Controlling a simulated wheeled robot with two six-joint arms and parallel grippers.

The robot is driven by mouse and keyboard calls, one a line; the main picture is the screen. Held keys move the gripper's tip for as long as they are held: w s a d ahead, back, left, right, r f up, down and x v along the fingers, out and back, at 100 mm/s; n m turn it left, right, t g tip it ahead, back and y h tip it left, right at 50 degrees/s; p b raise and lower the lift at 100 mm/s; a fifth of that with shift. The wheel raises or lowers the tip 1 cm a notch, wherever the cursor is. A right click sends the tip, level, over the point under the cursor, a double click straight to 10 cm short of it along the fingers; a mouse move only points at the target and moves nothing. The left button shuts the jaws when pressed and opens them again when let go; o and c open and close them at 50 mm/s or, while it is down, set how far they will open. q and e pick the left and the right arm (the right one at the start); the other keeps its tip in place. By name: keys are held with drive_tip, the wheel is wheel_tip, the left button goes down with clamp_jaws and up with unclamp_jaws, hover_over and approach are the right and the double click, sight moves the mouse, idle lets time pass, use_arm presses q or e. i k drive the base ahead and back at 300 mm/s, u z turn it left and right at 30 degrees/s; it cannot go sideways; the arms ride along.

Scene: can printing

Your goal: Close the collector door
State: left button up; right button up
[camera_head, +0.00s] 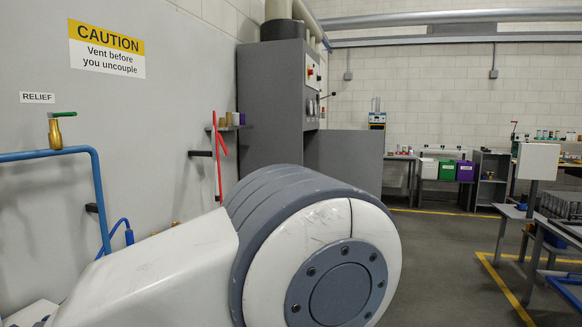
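The collector looks to be the tall dark grey cabinet (270,100) against the left wall, with ducts at its top and a control panel on its right-hand face. A flat grey panel (350,158), which looks like its door, stands out to the right from the lower part of the cabinet, so it appears open. My own arm, a large white and grey link and joint, fills the lower middle and hides the bottom of the cabinet and part of the panel. Neither gripper shows.
A blue pipe (97,190) and a brass relief valve (55,133) are on the left wall, with a red-handled tool (218,160) farther along. Benches with coloured bins (447,170) stand at the back. Open floor (440,260) lies to the right, before a table (545,225).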

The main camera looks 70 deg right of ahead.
sight(354, 158)
drive_tip(key=z, duration=3.2)
drive_tip(key=i, duration=9.25)
drive_tip(key=u, duration=0.7)
